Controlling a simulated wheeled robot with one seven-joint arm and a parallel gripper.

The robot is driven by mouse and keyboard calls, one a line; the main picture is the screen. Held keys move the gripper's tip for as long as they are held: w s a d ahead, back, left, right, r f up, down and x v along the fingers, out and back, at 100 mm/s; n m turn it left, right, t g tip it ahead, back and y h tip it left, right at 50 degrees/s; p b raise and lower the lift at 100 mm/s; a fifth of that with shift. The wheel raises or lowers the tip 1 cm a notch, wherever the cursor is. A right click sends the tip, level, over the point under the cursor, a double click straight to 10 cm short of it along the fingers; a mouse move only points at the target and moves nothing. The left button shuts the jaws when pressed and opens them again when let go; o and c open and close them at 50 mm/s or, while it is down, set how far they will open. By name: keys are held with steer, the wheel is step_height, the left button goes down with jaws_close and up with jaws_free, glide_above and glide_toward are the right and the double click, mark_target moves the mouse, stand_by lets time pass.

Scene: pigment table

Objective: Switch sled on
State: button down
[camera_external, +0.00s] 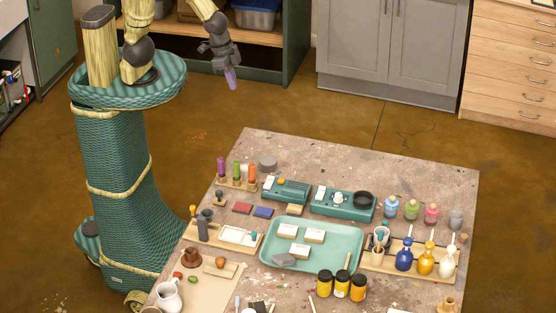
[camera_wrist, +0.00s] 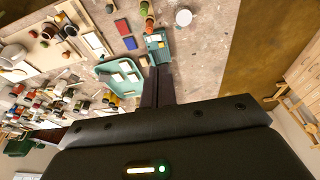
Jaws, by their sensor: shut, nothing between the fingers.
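Two teal devices stand side by side on the table; I cannot tell by name which one is the sled. The left device (camera_external: 288,190) carries a pale block and dark ribbed parts on its top. The right device (camera_external: 343,203) has a white knob and a round black dish. Any switch is too small to read. My gripper (camera_external: 231,80) hangs in the air beyond the table's back edge, shut and empty, apart from both devices. In the wrist view its dark fingers (camera_wrist: 157,88) are together, below a teal device (camera_wrist: 157,45) in the picture.
A teal tray (camera_external: 345,262) with white blocks lies in front of the devices. Red and blue blocks (camera_external: 263,212) and a rack of coloured bottles (camera_external: 236,183) stand to the left. Flasks (camera_external: 411,209) stand to the right. The table's back right (camera_external: 400,170) is clear.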

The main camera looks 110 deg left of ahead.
steer(key=w+d+f+b, duration=0.7)
steer(key=w+d+f, duration=0.4)
steer(key=w+d, duration=0.15)
steer(key=w+d+f+b, duration=0.3)
steer(key=d+f, duration=0.3)
steer(key=d, duration=0.2)
steer(key=w+d+f+m+t+b, duration=0.1)
steer(key=w+d+f+b, duration=0.2)
steer(key=d, duration=0.6)
step_height(320, 180, down, 3)
steer(key=shift+r+m+b, duration=0.15)
steer(key=shift+m+b, duration=0.15)
steer(key=shift+b, duration=0.25)
steer(key=x, duration=0.5)
steer(key=p+x, duration=0.1)
steer(key=x, duration=0.4)
steer(key=shift+s+d, duration=0.1)
steer(key=shift+d, duration=0.1)
steer(key=s, duration=0.1)
steer(key=s+p, duration=0.1)
steer(key=shift+s+a, duration=0.2)
steer(key=shift+s, duration=0.15)
steer(key=shift+s+a, duration=0.15)
steer(key=shift+s, duration=0.4)
